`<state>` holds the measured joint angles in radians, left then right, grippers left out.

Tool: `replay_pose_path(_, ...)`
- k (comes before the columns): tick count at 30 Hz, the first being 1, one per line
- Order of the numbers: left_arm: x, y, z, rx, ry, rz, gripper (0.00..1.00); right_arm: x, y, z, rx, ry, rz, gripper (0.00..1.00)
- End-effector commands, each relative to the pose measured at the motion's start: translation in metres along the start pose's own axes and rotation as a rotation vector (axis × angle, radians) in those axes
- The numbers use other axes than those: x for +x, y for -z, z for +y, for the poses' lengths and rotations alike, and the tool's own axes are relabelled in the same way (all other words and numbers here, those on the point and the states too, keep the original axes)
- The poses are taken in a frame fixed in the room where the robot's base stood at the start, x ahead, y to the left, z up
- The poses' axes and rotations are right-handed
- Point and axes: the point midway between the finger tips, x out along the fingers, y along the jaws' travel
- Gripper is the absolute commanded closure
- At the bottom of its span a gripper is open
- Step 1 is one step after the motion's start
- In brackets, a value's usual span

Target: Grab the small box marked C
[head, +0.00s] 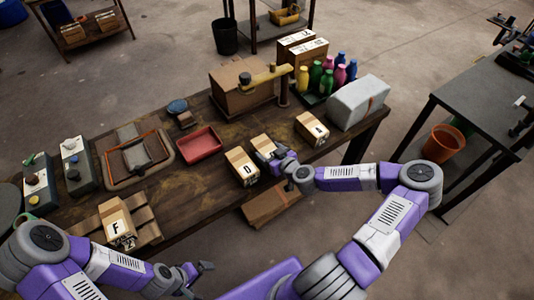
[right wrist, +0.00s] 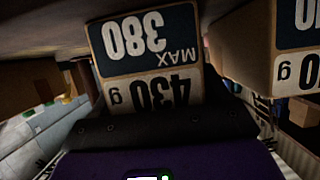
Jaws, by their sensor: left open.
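A small cardboard box (head: 263,143) stands on the wooden table, partly covered by my right gripper (head: 273,158); its letter is hidden. In the right wrist view a box (right wrist: 148,55) with an upside-down "MAX 380" and "430 g" label is close in front of the gripper. I cannot tell whether the fingers grip it. A box marked D (head: 242,166) stands just to the left, and another small box (head: 312,129) to the right, its letter too small to read. No letter C is readable. My left gripper (head: 203,277) is open and empty, low in front of the table.
A box marked F (head: 117,223) sits at the table's front left. A red tray (head: 199,144), a larger carton (head: 240,90), several bottles (head: 328,78) and a grey-white bundle (head: 358,101) stand behind or beside. A second box (right wrist: 296,45) is close at right in the wrist view.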

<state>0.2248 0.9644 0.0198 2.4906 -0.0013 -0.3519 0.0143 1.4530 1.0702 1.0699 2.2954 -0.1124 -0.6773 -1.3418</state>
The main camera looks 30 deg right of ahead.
Motion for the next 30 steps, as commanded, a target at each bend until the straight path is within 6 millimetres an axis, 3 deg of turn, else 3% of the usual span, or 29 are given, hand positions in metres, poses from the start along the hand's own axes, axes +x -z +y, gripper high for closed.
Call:
replay_pose_path(1, 0.0, 0.0, 0.0, 0.0, 0.0, 0.0, 0.0, 0.0, 0.0, 0.0, 0.0, 0.0, 0.0, 0.39)
replay_pose_path(8, 0.0, 0.0, 0.0, 0.0, 0.0, 0.0, 0.0, 0.0, 0.0, 0.0, 0.0, 0.0, 0.0, 0.75)
replay_pose_path(20, -0.004, 0.0, 0.001, 0.0, 0.0, 0.0, 0.0, -0.004, 0.009, 0.0, -0.005, 0.0, 0.003, 0.75)
replay_pose_path(30, -0.025, -0.001, 0.009, 0.0, 0.0, 0.0, 0.0, -0.025, 0.062, 0.0, -0.01, -0.001, 0.004, 0.75)
